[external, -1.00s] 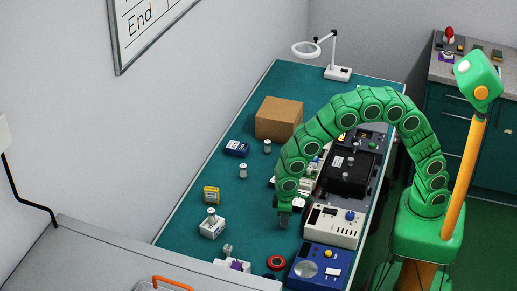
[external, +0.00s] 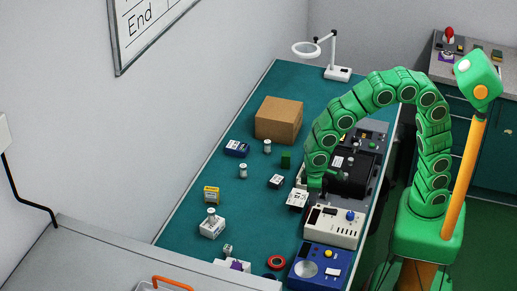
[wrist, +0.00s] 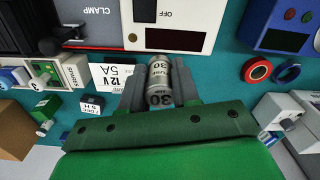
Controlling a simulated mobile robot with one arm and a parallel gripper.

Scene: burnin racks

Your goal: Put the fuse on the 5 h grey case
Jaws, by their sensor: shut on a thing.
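The fuse (wrist: 160,76) is a silver cylinder marked 30 in the wrist view. My gripper (wrist: 158,90) is shut on it, with a dark finger on each side. In the external view my gripper (external: 314,188) is beside the white-fronted instrument, and the fuse cannot be made out there. A small case with a white label reading 5 H (wrist: 91,106) lies left of my gripper in the wrist view, apart from the fuse. It appears to be the small dark case with a white top (external: 276,181) in the external view. Its top looks clear.
A larger case labelled 12 V 5A (wrist: 117,76) lies between the 5 H case and the instruments. A white instrument (external: 333,224) and a blue one (external: 320,265) line the right edge. A cardboard box (external: 279,119) stands farther back.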

